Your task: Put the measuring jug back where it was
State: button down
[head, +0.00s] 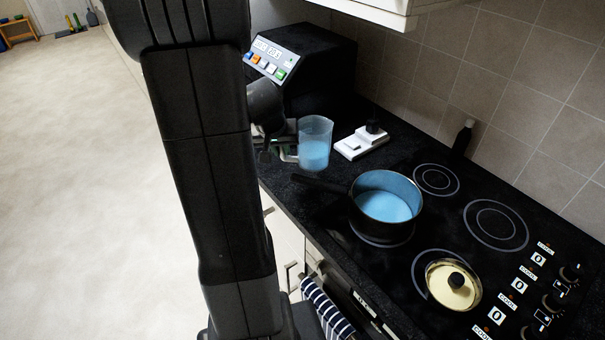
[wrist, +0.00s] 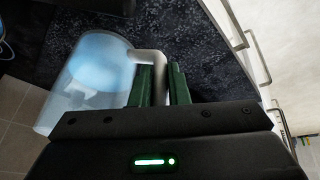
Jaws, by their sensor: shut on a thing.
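The measuring jug (head: 315,146) is clear, with pale blue liquid in its lower part. It appears upright, over or on the dark counter left of the hob; I cannot tell whether its base touches the counter. My gripper (head: 283,150) is at the jug's left side, largely hidden behind my arm in the head view. In the wrist view the jug (wrist: 95,80) is at the left, and the green-padded fingers of my gripper (wrist: 161,86) are shut on its handle (wrist: 149,58).
A saucepan (head: 385,204) with blue liquid stands on the hob, its handle pointing left towards the jug. A white device (head: 361,144) sits right of the jug. A black machine with coloured buttons (head: 272,61) stands behind. A cream lid (head: 453,287) lies on the front hob ring.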

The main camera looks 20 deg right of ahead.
notch_tip(320, 180, down, 8)
jog(key=shift+f+b, duration=0.15)
jog(key=shift+b, duration=0.6)
jog(key=shift+f+b, duration=0.2)
jog(key=shift+b, duration=0.1)
jog(key=c, duration=1.4)
grip_release()
jog(key=shift+r, duration=0.1)
jog(key=shift+a+r+p, duration=0.1)
jog(key=shift+r+p, duration=0.3)
jog(key=v, duration=1.1)
jog(key=shift+s+a+r, duration=0.15)
jog(key=shift+s, duration=0.1)
